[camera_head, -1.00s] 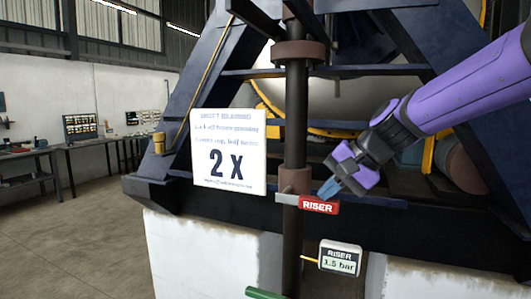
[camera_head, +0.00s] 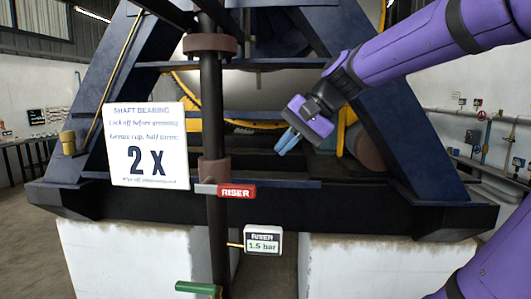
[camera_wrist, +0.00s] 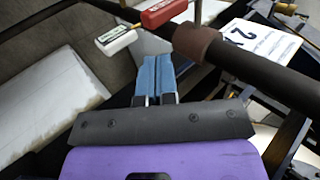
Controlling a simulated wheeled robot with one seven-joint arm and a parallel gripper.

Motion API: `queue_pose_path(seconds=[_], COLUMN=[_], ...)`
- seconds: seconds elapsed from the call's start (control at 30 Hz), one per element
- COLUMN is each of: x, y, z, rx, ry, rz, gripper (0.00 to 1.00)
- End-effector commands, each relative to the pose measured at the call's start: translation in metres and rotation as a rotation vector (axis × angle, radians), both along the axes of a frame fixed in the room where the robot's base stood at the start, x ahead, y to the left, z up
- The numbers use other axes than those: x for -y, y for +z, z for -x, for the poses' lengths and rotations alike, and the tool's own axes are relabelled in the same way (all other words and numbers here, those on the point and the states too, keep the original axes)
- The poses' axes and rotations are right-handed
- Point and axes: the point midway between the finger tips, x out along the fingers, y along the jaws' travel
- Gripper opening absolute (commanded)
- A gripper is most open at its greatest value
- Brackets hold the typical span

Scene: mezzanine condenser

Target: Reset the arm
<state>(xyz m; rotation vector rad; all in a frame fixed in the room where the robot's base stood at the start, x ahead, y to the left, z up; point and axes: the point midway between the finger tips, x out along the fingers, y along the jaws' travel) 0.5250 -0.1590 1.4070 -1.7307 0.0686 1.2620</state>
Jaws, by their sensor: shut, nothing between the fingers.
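My gripper (camera_head: 286,141) is purple with blue fingers. In the head view it is in front of the dark blue frame, up and to the right of the red RISER handle (camera_head: 237,191), and apart from it. In the wrist view the blue fingers (camera_wrist: 156,75) lie side by side, closed and empty. The red handle (camera_wrist: 165,12) shows beyond the fingertips there. My arm reaches in from the upper right of the head view.
A dark vertical riser pipe (camera_head: 212,100) carries the red handle. A white sign (camera_head: 148,148) reading "2 X" is left of it. A gauge box (camera_head: 263,240) reads 1.5 bar. A green handle (camera_head: 196,287) is low down. Dark blue beams (camera_head: 380,130) stand behind my gripper.

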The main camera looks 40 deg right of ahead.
Motion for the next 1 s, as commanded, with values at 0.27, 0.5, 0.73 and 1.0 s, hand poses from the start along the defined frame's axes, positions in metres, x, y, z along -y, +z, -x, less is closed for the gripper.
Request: queue_pose_path(seconds=[0.27,0.5,0.73,1.0], x=[0.006,0.006,0.006,-0.036], y=[0.004,0.004,0.004,-0.025], z=[0.007,0.007,0.007,0.035], rx=[0.001,0.001,0.000,0.021], ry=[0.002,0.002,0.001,0.170], rz=[0.001,0.001,0.000,0.217], gripper=[0.00,0.00,0.00,0.00])
